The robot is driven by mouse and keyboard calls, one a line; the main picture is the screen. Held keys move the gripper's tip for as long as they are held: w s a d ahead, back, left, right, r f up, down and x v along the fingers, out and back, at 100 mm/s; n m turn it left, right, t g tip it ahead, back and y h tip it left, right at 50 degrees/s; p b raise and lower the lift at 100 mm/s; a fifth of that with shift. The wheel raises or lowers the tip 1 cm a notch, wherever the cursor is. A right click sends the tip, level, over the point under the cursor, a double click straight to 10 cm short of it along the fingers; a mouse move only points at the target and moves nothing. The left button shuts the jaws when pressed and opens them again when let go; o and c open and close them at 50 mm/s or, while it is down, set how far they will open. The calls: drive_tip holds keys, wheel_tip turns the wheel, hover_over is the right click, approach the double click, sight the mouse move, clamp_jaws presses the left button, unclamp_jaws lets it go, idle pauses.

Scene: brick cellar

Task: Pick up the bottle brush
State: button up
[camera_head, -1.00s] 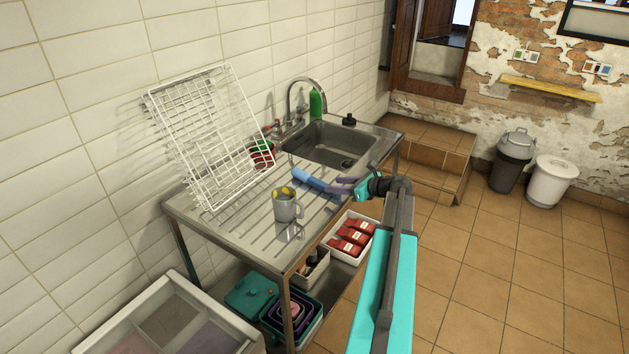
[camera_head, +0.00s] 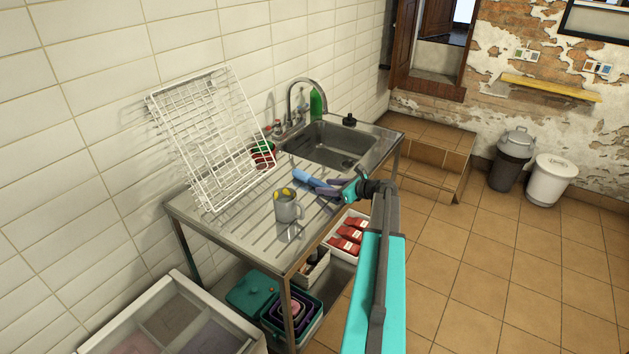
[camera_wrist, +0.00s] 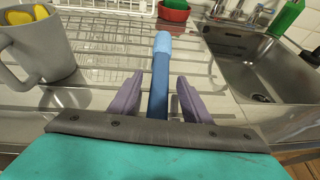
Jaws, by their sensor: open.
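The bottle brush (camera_head: 307,178) looks like a blue rod with a lighter blue end. It lies on the ribbed steel drainboard between a grey mug and the sink. In the wrist view the brush (camera_wrist: 161,70) points away from me, its pale end farthest. My gripper (camera_head: 322,185) has purple fingers and is open at the near part of the brush. In the wrist view my gripper (camera_wrist: 160,80) has one finger on each side of the brush, with a gap on both sides. The brush's near end is hidden behind the gripper's grey edge.
The grey mug (camera_head: 286,209) with yellow inside stands close, left of my gripper in the wrist view. A white wire rack (camera_head: 205,140) leans on the wall. A red bowl (camera_wrist: 174,11) lies behind. The sink (camera_head: 330,146) is right of the brush, with a green bottle (camera_head: 316,103).

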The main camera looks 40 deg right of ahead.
drive_tip(key=shift+x, duration=0.9)
clamp_jaws()
drive_tip(key=shift+r, duration=0.2)
drive_tip(key=shift+r+b, duration=1.3)
drive_tip(key=shift+r, duration=3.5)
drive_tip(key=shift+r, duration=0.1)
